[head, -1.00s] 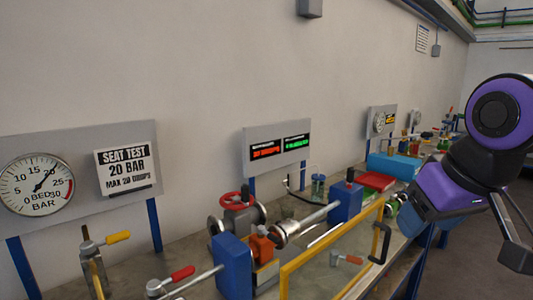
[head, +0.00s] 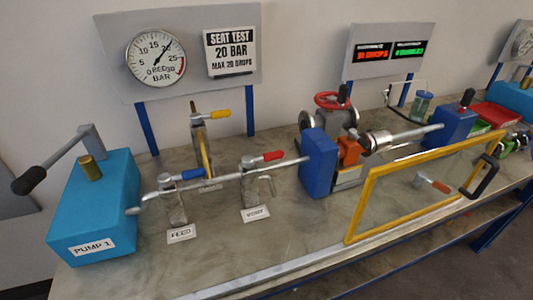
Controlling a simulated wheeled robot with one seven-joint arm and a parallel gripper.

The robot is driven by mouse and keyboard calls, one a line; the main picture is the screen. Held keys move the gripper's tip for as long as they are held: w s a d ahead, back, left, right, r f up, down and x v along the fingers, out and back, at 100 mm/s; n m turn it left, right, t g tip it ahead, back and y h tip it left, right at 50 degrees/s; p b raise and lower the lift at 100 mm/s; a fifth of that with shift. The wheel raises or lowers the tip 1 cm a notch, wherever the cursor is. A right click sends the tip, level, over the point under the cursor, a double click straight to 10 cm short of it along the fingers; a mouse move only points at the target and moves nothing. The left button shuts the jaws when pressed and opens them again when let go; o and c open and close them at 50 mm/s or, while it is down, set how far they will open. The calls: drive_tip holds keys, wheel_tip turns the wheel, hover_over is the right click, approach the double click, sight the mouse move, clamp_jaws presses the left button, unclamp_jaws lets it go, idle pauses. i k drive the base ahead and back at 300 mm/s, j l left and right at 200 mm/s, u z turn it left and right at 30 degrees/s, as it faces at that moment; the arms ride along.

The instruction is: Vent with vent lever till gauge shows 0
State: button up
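The vent lever (head: 268,156) has a red grip and sits on a grey valve body above a small plate that appears to read VENT (head: 255,213). Its handle lies roughly along the pipe line. The round white gauge (head: 156,58) is on the grey back panel. Its needle points up and to the right, near or just past the 20 mark, well away from 0. My gripper is not in view now.
A blue lever (head: 192,174) stands at the FEED plate, and a yellow lever (head: 220,113) behind. Blue PUMP 1 (head: 95,205) has a crank handle. A yellow-framed clear guard (head: 366,200) stands at the right front. The bench's front middle (head: 220,262) is clear.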

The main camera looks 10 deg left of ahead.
sight(266, 157)
drive_tip(key=i+u, duration=0.2)
drive_tip(key=u, duration=0.15)
drive_tip(key=i+u, duration=0.15)
drive_tip(key=u, duration=0.15)
drive_tip(key=i+l+u, duration=0.15)
drive_tip(key=u, duration=0.2)
